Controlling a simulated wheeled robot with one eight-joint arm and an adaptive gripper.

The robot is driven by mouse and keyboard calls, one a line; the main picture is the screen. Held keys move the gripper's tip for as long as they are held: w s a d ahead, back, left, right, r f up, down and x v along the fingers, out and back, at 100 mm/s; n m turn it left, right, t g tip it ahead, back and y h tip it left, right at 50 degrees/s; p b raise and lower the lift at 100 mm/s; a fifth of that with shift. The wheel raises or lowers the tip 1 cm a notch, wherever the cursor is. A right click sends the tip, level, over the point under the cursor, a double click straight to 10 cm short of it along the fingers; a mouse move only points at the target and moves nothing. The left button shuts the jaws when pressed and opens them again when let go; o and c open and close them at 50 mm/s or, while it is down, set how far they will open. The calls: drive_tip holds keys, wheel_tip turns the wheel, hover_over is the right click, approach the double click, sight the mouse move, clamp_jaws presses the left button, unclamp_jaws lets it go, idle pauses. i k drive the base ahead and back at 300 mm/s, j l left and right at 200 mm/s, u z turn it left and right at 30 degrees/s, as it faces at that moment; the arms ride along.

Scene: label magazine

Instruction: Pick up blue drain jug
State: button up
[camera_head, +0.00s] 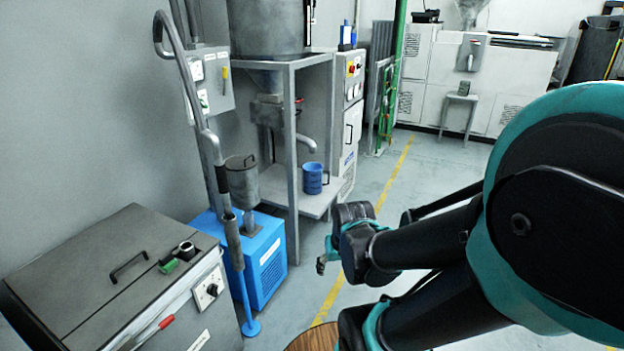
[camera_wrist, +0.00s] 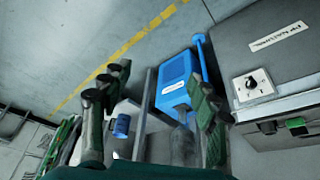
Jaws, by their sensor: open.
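The blue drain jug (camera_head: 313,178) stands upright on the low shelf of a grey steel frame, below a bent spout. It has a handle on its right side in the head view. In the wrist view the jug (camera_wrist: 121,126) shows small and far off, just right of the left finger. My gripper (camera_wrist: 158,80) is open and empty, with a dark finger on each side of the wrist view. In the head view only a small part of my gripper (camera_head: 323,262) shows beyond my arm, in front of the frame and apart from the jug.
A hopper (camera_head: 266,28) sits above the steel frame (camera_head: 292,140). A blue box unit (camera_head: 262,262) with a grey pot stands left of the frame. A grey cabinet (camera_head: 105,265) is at the lower left. Floor with a yellow line (camera_head: 395,180) is clear right of the frame.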

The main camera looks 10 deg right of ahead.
sight(313, 173)
drive_tip(key=i+l+z, duration=0.35)
drive_tip(key=i, duration=0.3)
drive_tip(key=i+z, duration=0.4)
drive_tip(key=i, duration=0.3)
drive_tip(key=i+j+z, duration=0.1)
drive_tip(key=i+z, duration=0.25)
drive_tip(key=i, duration=0.35)
